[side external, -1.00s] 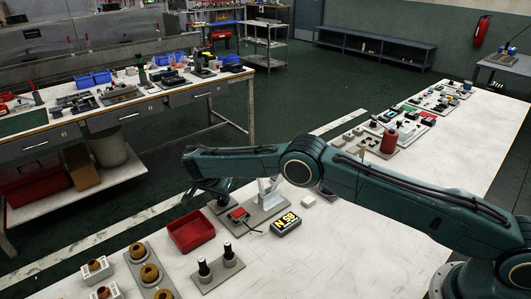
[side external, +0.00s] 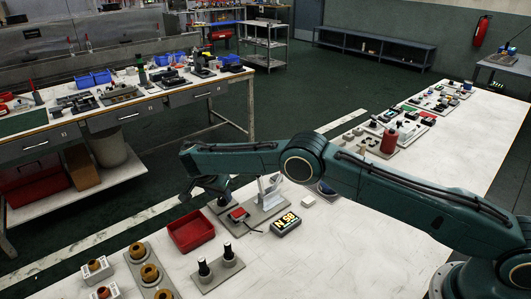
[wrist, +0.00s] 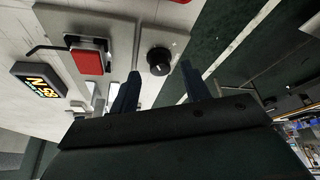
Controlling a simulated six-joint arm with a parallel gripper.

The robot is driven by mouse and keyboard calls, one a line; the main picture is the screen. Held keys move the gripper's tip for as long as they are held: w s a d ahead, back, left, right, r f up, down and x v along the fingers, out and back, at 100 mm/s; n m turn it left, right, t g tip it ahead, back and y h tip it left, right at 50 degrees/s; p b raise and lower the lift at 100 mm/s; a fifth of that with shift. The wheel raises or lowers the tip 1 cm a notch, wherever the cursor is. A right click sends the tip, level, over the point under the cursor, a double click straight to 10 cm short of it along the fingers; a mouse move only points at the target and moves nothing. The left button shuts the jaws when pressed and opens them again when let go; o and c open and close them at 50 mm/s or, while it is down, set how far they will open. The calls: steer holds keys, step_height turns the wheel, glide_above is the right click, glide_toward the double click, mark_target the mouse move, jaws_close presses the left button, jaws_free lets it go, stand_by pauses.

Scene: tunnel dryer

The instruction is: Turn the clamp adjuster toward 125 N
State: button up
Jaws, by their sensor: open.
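The clamp adjuster appears to be the round black knob (wrist: 159,60) on a grey plate in the wrist view. My gripper (wrist: 161,84) is open, with its two fingers apart and their tips just below the knob in the picture, one toward each side. I cannot tell whether a finger touches it. In the side external view my gripper (side external: 208,191) hangs at the left end of my arm and largely hides the knob. The display (side external: 286,225) shows yellow characters upside down, seeming to read 86 N; it also shows in the wrist view (wrist: 40,81).
A red block (wrist: 88,60) sits on a grey plate beside the knob's plate. A red tray (side external: 191,231) and two black-topped posts (side external: 216,261) stand nearby. A small white block (side external: 308,200) lies behind the display. The table's front right area is clear.

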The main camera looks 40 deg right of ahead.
steer(key=shift+v, duration=3)
step_height(320, 180, up, 7)
steer(key=n+g+y, duration=0.2)
steer(key=n+y, duration=0.2)
steer(key=n, duration=1.4)
glide_above(222, 196)
steer(key=shift+s+f, duration=0.1)
steer(key=shift+a, duration=0.1)
step_height(222, 196, down, 14)
steer(key=shift+r, duration=0.1)
